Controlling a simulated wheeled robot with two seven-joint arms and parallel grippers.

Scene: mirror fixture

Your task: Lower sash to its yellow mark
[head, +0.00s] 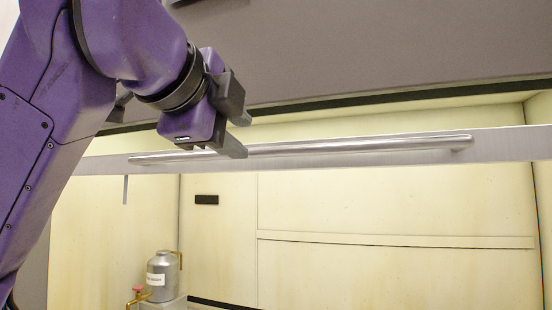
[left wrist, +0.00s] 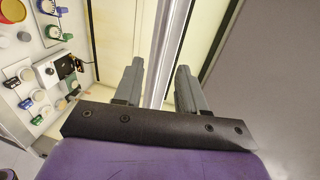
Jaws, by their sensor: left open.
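The sash's lower edge is a pale metal rail (head: 500,141) that crosses the head view. A long silver handle bar (head: 380,144) runs along it, tilted slightly in the picture. My left gripper (head: 240,134) is at the left part of the handle, with its fingers open. In the left wrist view, the bright bar (left wrist: 167,45) runs between the two open fingers (left wrist: 158,88); I cannot tell whether either touches it. I cannot make out a yellow mark for the sash. My right gripper is in neither view.
Below the rail is a cream-walled chamber (head: 330,210) with a grey canister (head: 161,268) and a red-knobbed valve (head: 138,289) at lower left. The left wrist view shows a side panel (left wrist: 84,12) with several coloured knobs. A grey surface (head: 400,45) spans the top.

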